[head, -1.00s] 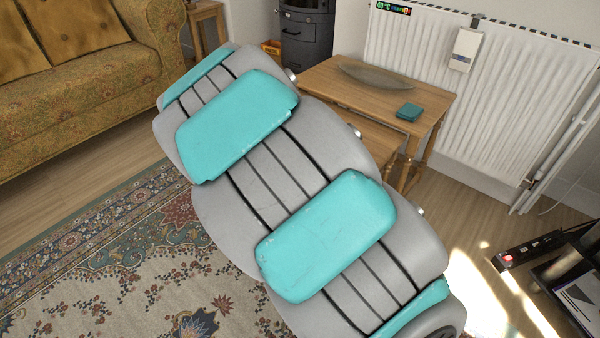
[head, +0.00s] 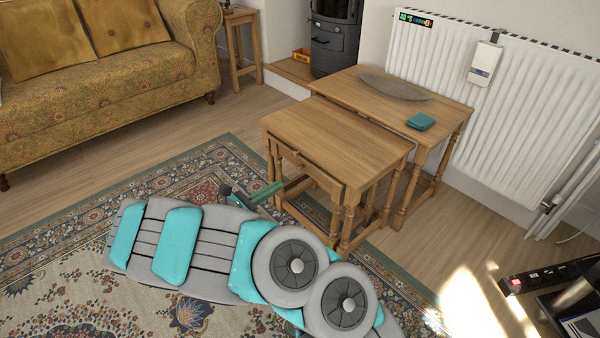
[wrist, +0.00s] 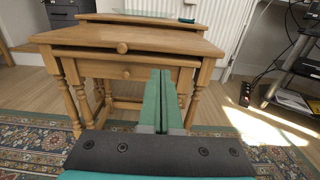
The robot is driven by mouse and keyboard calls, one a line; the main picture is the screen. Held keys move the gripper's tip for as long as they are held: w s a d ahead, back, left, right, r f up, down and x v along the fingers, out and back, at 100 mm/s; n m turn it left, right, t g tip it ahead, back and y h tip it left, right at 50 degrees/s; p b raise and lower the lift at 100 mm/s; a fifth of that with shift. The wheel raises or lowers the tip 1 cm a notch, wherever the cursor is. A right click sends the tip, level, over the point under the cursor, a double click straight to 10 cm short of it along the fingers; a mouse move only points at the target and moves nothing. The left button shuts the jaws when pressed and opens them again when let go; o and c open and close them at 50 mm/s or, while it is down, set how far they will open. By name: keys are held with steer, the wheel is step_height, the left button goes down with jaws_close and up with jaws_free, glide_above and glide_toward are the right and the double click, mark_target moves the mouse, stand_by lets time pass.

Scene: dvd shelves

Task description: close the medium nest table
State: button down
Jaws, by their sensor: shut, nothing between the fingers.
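The medium nest table (head: 335,137) is wooden and stands pulled out in front of the large nest table (head: 446,104), its back part under the large top. In the wrist view the medium table (wrist: 190,42) shows a round knob on its front. A smaller table front (wrist: 157,72) with its own knob shows beneath it. My gripper (head: 268,191) is low in front of the medium table, near its front legs, with green fingers shut and empty. In the wrist view the fingers (wrist: 165,80) point at the table front, right of the knobs. Contact cannot be told.
A grey dish (head: 394,86) and a teal box (head: 421,121) lie on the large table. A white radiator (head: 500,100) stands behind it. A patterned rug (head: 60,250) covers the floor in front, and a sofa (head: 100,95) is at the left.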

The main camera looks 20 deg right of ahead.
mark_target(346, 144)
steer(key=x, duration=1.4)
steer(key=b+x, duration=0.4)
steer(key=x, duration=1)
steer(key=b+x, duration=0.4)
steer(key=x, duration=1.1)
steer(key=shift+d+f, duration=0.25)
steer(key=shift+d, duration=0.1)
steer(key=shift+w+d+r, duration=0.15)
steer(key=shift+w+d, duration=0.05)
steer(key=shift+d, duration=0.3)
steer(key=v, duration=1.4)
steer(key=shift+a+r+p, duration=0.1)
steer(key=shift+r+p, duration=0.1)
steer(key=shift+p, duration=0.2)
